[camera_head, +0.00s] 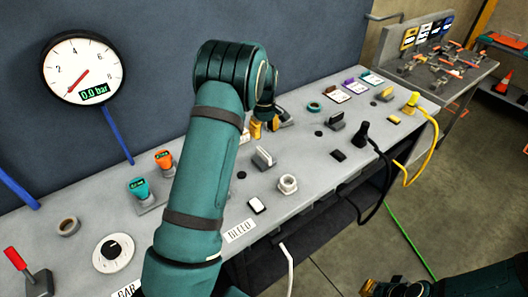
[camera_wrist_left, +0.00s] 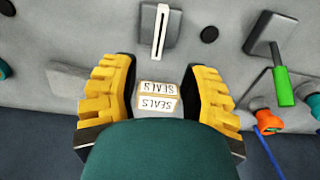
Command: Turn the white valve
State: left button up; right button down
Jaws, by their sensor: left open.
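The white valve (camera_head: 264,157) is a pale bar handle on a grey block on the bench top, just right of my left forearm in the head view. In the left wrist view the white handle (camera_wrist_left: 160,32) lies along the picture's height on its grey block, beyond my fingertips. My left gripper (camera_head: 264,127) is behind the valve, towards the wall, and apart from it. Its yellow fingers (camera_wrist_left: 163,72) are spread, with labels reading SEALS visible between them. My right gripper (camera_head: 381,288) is low at the bottom edge, away from the bench; its fingers are partly cut off.
A gauge (camera_head: 84,68) reads 0.0 bar. A white ring fitting (camera_head: 288,184) and white rocker (camera_head: 256,205) sit in front of the valve. A green-handled lever (camera_wrist_left: 283,86) stands to one side. Black (camera_head: 363,133) and yellow (camera_head: 412,102) plugs with cables are further right.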

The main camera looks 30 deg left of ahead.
aim_at(264, 152)
pick_arm(q)
notch_tip(264, 152, down, 12)
jog(key=shift+w+a+r, duration=0.1)
jog(key=shift+r, duration=0.1)
grip_shut()
